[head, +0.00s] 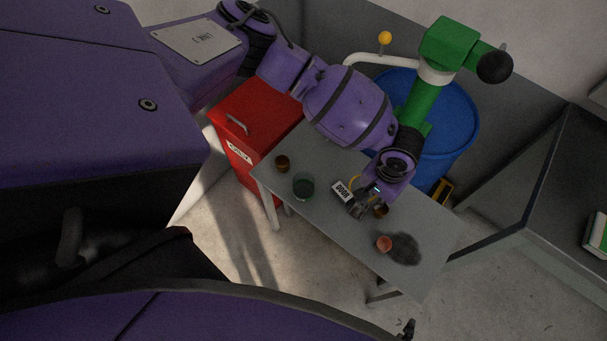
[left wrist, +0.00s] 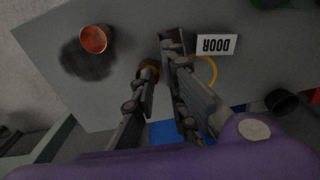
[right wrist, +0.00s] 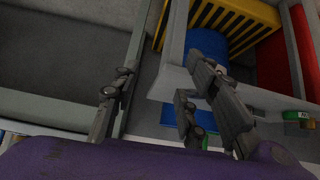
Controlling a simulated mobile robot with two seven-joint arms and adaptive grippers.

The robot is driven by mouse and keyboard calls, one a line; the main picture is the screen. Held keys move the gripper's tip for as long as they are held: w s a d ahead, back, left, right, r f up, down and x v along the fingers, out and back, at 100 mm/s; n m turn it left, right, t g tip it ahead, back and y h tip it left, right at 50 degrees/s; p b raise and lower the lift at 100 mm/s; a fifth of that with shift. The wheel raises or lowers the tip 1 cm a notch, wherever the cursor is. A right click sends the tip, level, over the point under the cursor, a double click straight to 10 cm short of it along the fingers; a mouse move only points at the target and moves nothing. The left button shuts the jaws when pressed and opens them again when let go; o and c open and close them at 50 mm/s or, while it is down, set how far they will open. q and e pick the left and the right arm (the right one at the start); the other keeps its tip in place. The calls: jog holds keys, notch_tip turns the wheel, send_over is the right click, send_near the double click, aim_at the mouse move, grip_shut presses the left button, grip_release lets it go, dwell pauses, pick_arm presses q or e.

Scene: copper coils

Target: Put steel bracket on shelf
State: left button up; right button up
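I cannot pick out a steel bracket with certainty in any view. My left gripper (head: 362,203) is low over the grey table (head: 330,225). In the left wrist view its fingers (left wrist: 160,62) stand apart, with a brown coil (left wrist: 148,70) partly hidden behind the left finger. A dark grey piece (left wrist: 172,40) shows at the right fingers' end; I cannot tell whether it is a fingertip or a separate part. My right gripper (right wrist: 160,76) is open and empty, away from the table top. No shelf is clearly identifiable; a grey framed unit (head: 525,230) stands at the right.
A white DOOR sign (head: 342,191), a yellow ring (left wrist: 212,72), a copper cup (head: 384,244), a green glass (head: 303,185) and a dark brown cup (head: 282,163) are on the table. A red cabinet (head: 245,140) and blue barrel (head: 460,125) stand behind it.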

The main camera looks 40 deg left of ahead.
aim_at(367, 211)
pick_arm(q)
jog(key=shift+n, duration=0.3)
notch_tip(367, 211, down, 8)
jog(key=shift+a+r+b, duration=0.1)
jog(key=shift+a+b, duration=0.05)
jog(key=shift+b, duration=0.35)
grip_shut()
jog(key=shift+r, duration=0.1)
